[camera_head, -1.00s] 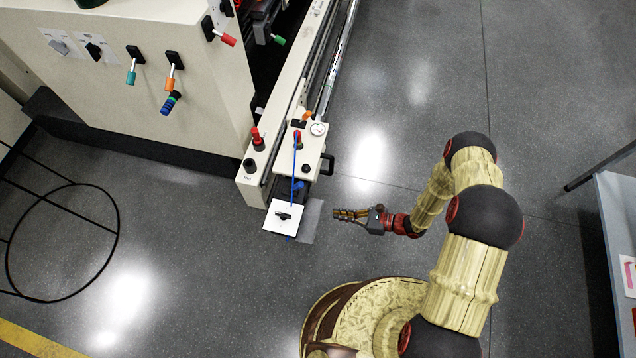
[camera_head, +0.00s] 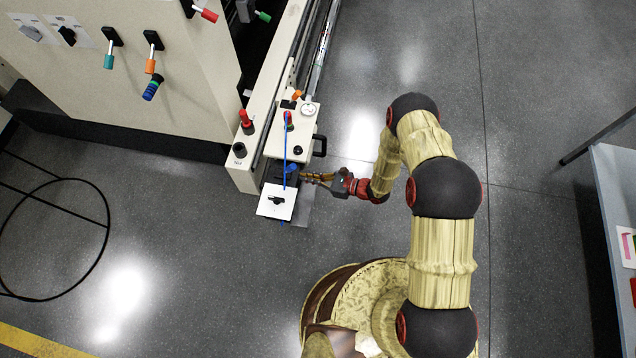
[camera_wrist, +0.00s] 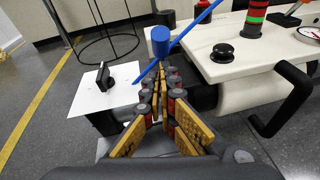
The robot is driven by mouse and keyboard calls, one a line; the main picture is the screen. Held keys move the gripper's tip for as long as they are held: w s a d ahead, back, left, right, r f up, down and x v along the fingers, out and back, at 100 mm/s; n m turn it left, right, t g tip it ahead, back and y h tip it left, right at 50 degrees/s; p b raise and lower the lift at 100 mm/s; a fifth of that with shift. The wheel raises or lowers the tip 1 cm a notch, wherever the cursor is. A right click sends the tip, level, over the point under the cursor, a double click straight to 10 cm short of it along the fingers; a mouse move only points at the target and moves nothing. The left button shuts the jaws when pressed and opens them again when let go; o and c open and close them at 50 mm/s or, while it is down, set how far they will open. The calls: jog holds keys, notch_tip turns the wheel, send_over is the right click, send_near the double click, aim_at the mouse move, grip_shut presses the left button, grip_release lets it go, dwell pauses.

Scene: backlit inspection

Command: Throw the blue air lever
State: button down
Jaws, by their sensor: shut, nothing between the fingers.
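The blue air lever (camera_head: 292,169) is a short blue cylinder at the front end of the cream machine rail, beside a thin blue hose (camera_head: 285,140). In the wrist view the blue knob (camera_wrist: 160,41) shows just beyond my fingertips, with the hose (camera_wrist: 190,30) crossing behind them. My gripper (camera_head: 304,177) comes from the right, its tips close to the lever. In the wrist view its fingers (camera_wrist: 165,74) come together at the tips with nothing between them. I cannot tell whether they touch the knob. The lever's mount is partly hidden.
A white plate with a black switch (camera_head: 276,201) sits just in front of the lever. A black handle (camera_head: 319,146), a gauge (camera_head: 308,109) and a red knob (camera_head: 246,119) are nearby. Coloured levers (camera_head: 151,62) line the cabinet.

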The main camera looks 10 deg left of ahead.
aim_at(288, 170)
jog(key=shift+w+a+r, duration=0.2)
jog(key=shift+a+r, duration=0.2)
jog(key=shift+a, duration=0.25)
jog(key=shift+a+r+h+p, duration=0.2)
jog(key=shift+r+h+p, duration=0.2)
jog(key=shift+p, duration=0.15)
